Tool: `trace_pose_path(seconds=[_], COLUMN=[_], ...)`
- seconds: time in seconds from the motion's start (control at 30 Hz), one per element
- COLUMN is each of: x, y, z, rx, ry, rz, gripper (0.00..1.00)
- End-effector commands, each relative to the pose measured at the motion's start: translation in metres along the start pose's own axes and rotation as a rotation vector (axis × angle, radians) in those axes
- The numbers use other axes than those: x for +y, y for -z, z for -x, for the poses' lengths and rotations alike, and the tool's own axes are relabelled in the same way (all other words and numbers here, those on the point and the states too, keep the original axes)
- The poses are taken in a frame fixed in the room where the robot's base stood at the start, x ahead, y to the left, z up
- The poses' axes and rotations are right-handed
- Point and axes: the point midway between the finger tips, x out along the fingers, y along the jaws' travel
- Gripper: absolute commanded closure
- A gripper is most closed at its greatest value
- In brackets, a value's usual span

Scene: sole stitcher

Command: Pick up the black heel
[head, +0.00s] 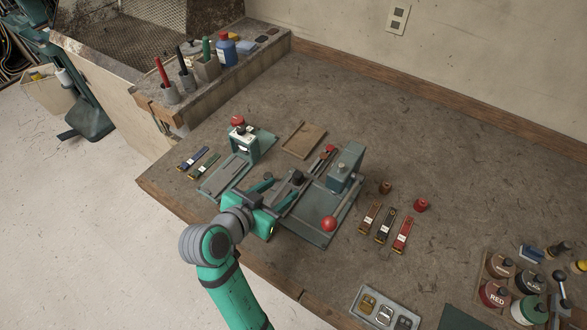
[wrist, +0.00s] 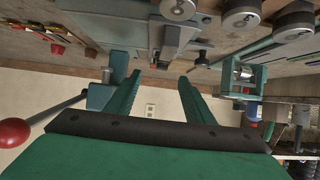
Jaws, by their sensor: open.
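A small black block (head: 298,177), which looks like the black heel, sits upright on the grey fixture plate in the head view. My gripper (head: 276,192) is open and empty, low over the near side of the fixture, with its fingers pointing toward the block. The block is just beyond the fingertips and not between them. In the wrist view, my two green fingers (wrist: 160,77) are spread apart. A small dark shape shows beyond their tips, but I cannot tell if it is the heel.
A grey press (head: 345,165) with a red-ball lever (head: 328,224) stands close right of my gripper. A green-white machine (head: 243,145) stands to the left. A brown piece (head: 386,187) and a red piece (head: 421,205) lie right, by several labelled strips. The bench's back right is clear.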

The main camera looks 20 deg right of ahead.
Motion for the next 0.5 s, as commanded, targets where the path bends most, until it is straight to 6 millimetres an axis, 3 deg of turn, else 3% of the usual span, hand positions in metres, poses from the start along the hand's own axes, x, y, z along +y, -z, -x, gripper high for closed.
trace_pose_path(seconds=[0.2, 0.5], x=[0.001, -0.002], y=[0.0, 0.0], z=[-0.033, -0.055], rx=[-0.002, -0.001], ry=[-0.005, -0.004], rz=[0.0, -0.001], gripper=[0.52, 0.52])
